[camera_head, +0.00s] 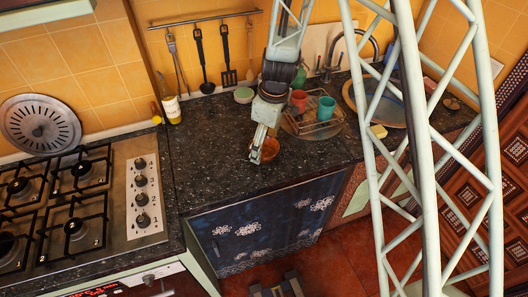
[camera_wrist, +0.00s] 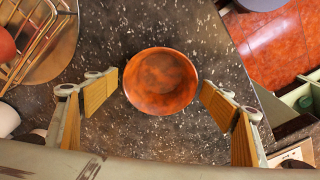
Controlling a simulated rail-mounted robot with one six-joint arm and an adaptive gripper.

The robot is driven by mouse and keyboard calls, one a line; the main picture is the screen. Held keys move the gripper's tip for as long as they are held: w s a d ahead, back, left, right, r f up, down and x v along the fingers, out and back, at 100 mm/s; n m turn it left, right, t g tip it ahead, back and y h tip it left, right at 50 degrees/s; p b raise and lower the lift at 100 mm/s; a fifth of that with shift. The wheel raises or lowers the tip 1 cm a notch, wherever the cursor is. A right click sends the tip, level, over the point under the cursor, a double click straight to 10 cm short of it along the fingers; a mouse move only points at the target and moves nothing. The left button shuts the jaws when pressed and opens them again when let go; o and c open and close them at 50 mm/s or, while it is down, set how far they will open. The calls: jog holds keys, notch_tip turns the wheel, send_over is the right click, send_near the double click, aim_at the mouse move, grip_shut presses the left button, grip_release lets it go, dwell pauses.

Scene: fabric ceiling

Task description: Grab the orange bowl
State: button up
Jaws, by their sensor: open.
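The orange bowl (camera_wrist: 160,82) sits upright on the dark speckled counter, near the middle of the wrist view. In the head view the bowl (camera_head: 268,150) is partly hidden by my gripper (camera_head: 257,152). The exact height of the fingertips over the counter cannot be told.
A wire dish rack (camera_head: 318,127) with a red cup (camera_head: 298,101) and a teal cup (camera_head: 325,108) stands right of the bowl. A gas stove (camera_head: 75,205) is at the left. The counter (camera_head: 205,150) between stove and bowl is clear. The counter's front edge is close to the bowl.

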jog(key=shift+f, duration=0.7)
jog(key=c, duration=0.9)
jog(key=shift+w+r, duration=0.1)
jog(key=shift+r, duration=0.1)
jog(key=shift+r, duration=1.6)
jog(key=s+d+b, duration=0.1)
jog(key=s, duration=0.4)
jog(key=s+d+r+b, duration=0.1)
jog(key=s, duration=0.4)
jog(key=s+d+b, duration=0.1)
jog(key=s+d, duration=0.1)
jog(key=s, duration=0.3)
jog(key=shift+s+r, duration=0.2)
jog(key=shift+s, duration=0.05)
